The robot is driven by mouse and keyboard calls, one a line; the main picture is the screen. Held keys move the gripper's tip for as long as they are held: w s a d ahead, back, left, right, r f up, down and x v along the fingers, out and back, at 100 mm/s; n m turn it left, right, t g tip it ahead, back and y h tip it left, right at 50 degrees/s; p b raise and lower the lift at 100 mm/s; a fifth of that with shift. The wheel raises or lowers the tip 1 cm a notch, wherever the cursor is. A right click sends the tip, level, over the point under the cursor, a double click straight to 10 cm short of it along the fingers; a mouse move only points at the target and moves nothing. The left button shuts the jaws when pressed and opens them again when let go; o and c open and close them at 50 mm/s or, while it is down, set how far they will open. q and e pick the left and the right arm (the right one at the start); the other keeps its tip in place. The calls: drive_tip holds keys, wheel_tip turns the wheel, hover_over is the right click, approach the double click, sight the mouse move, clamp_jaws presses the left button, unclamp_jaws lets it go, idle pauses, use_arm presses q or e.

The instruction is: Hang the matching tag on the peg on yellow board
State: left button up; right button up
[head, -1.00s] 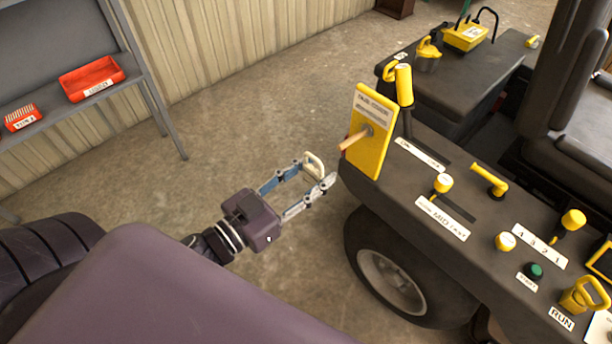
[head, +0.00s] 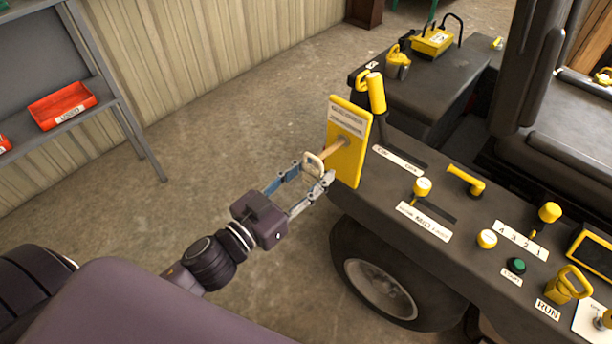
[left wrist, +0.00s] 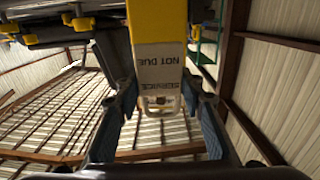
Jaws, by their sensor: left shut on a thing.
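The yellow board (head: 347,172) stands upright at the near corner of the dark console, with two pale label strips near its top. A wooden peg (head: 336,148) sticks out from its face toward the left. My left gripper (head: 310,178) is shut on a tag whose cream loop (head: 313,163) shows at the fingertips, close to the peg's free end. I cannot tell whether the peg is inside the loop. In the left wrist view the loop (left wrist: 160,105) shows between the fingers, below a pale panel reading "SERVICE NOT DUE" upside down. The tag's body is mostly hidden. My right gripper is out of view.
The console carries yellow levers (head: 466,180), knobs, a green button (head: 516,266) and labels. A yellow-topped lever (head: 376,92) stands just behind the board. A grey shelf with an orange tray (head: 62,104) is at the left. The floor between is clear.

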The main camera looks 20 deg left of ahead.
use_arm(q)
drive_tip(key=shift+x, duration=0.85)
drive_tip(key=shift+w+d, duration=0.15)
drive_tip(key=shift+w, duration=0.25)
drive_tip(key=x, duration=0.3)
drive_tip(key=shift+p, duration=0.35)
drive_tip(key=shift+w+d+f, duration=0.1)
drive_tip(key=shift+w+f, duration=0.15)
drive_tip(key=shift+f, duration=0.05)
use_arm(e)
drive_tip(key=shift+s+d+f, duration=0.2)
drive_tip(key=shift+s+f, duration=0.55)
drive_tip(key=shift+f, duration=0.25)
use_arm(q)
drive_tip(key=shift+w+f, duration=0.1)
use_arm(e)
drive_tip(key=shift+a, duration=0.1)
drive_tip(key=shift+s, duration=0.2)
use_arm(q)
drive_tip(key=o, duration=1)
